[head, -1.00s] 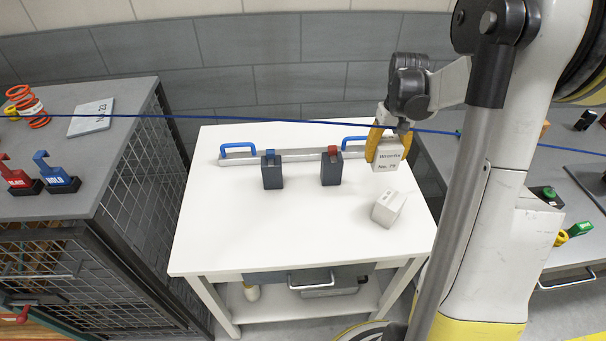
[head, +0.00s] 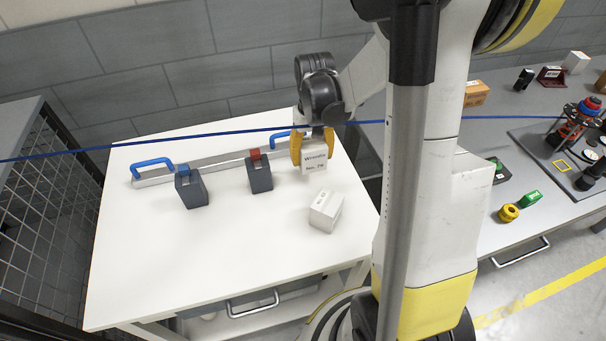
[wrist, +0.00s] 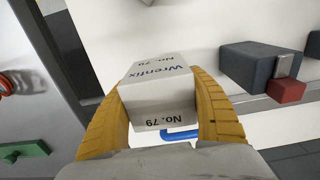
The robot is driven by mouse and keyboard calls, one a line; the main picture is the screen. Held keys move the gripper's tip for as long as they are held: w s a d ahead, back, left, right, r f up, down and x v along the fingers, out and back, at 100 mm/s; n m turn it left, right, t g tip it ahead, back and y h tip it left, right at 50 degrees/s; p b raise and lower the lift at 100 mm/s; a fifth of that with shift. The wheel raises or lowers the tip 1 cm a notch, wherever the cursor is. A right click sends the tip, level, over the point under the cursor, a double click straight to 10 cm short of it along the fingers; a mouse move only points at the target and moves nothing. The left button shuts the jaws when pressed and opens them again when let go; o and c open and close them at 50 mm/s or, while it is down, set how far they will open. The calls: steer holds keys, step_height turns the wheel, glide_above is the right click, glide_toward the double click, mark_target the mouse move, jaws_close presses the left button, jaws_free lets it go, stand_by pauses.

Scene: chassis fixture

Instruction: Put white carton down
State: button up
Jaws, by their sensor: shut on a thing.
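The white carton (head: 314,163), marked "Wrenfix No. 79", is held upright between the yellow fingers of my gripper (head: 312,146), over the back right part of the white table (head: 150,245). In the wrist view the carton (wrist: 157,88) fills the space between both fingers of my gripper (wrist: 160,110). I cannot tell whether its base touches the table top. A second white carton (head: 326,211) lies on the table just in front of it.
Two dark blocks, one with a blue top (head: 192,188) and one with a red top (head: 259,173), stand left of the carton before a grey bar with blue handles (head: 152,166). The table's front left is clear. A grey bench (head: 520,120) with several items stands right.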

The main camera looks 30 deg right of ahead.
mark_target(307, 180)
steer(key=shift+s+a+f, duration=0.2)
steer(key=shift+a+f, duration=0.3)
steer(key=shift+a, duration=0.35)
steer(key=shift+f+b, duration=1.05)
steer(key=shift+f, duration=0.95)
steer(key=shift+f, duration=0.15)
steer(key=o, duration=1.4)
